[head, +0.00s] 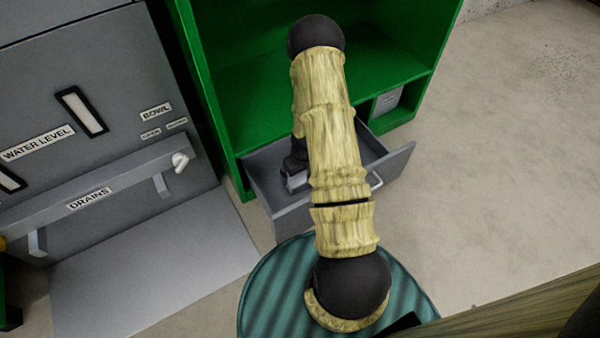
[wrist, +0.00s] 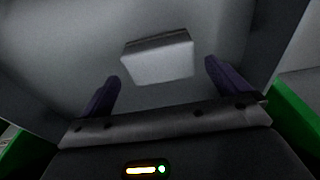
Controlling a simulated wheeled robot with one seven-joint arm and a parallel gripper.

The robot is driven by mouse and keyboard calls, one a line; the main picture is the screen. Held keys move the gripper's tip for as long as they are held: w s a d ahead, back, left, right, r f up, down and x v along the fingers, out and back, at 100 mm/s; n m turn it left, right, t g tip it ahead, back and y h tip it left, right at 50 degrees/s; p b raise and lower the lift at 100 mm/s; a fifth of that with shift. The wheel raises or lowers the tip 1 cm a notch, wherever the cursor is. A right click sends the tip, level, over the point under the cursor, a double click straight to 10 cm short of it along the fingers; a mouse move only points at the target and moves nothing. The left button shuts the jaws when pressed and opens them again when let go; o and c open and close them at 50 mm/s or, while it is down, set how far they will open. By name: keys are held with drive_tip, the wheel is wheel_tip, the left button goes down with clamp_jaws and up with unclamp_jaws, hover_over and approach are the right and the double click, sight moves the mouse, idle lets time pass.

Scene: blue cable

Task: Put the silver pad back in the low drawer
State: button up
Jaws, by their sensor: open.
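The silver pad (wrist: 158,60) is a light grey block in the wrist view, lying on the grey surface inside the drawer, just beyond my fingertips. My gripper (wrist: 162,84) is open, with one dark purple finger on each side below the pad and nothing between them. The low drawer (head: 390,170) is grey and pulled out from the green cabinet in the head view. My arm reaches down into it and hides much of its inside. In the head view the gripper is mostly hidden behind my arm, and I cannot make out the pad there.
The green cabinet (head: 400,40) has an open shelf above the drawer and a small cubby holding a grey item (head: 387,102). A grey machine (head: 90,130) with labels stands at the left. Concrete floor (head: 510,150) is clear at the right.

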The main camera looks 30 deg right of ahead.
wheel_tip(320, 180, up, 7)
drive_tip(key=p, duration=0.4)
drive_tip(key=shift+s+r, duration=0.15)
drive_tip(key=shift+s, duration=0.3)
drive_tip(key=shift+r, duration=0.1)
wheel_tip(320, 180, up, 9)
hover_over(302, 180)
drive_tip(key=a, duration=0.3)
drive_tip(key=s+a+r, duration=0.2)
drive_tip(key=a+r, duration=0.2)
drive_tip(key=r, duration=0.5)
drive_tip(key=s+a+r+t, duration=0.1)
drive_tip(key=s+a+r, duration=0.5)
drive_tip(key=s+r, duration=0.3)
drive_tip(key=shift+s+a+r, duration=0.15)
drive_tip(key=shift+a+r, duration=0.15)
drive_tip(key=shift+a, duration=0.05)
drive_tip(key=w+p+v, duration=0.3)
drive_tip(key=p+v, duration=1.2)
drive_tip(key=shift+r, duration=0.3)
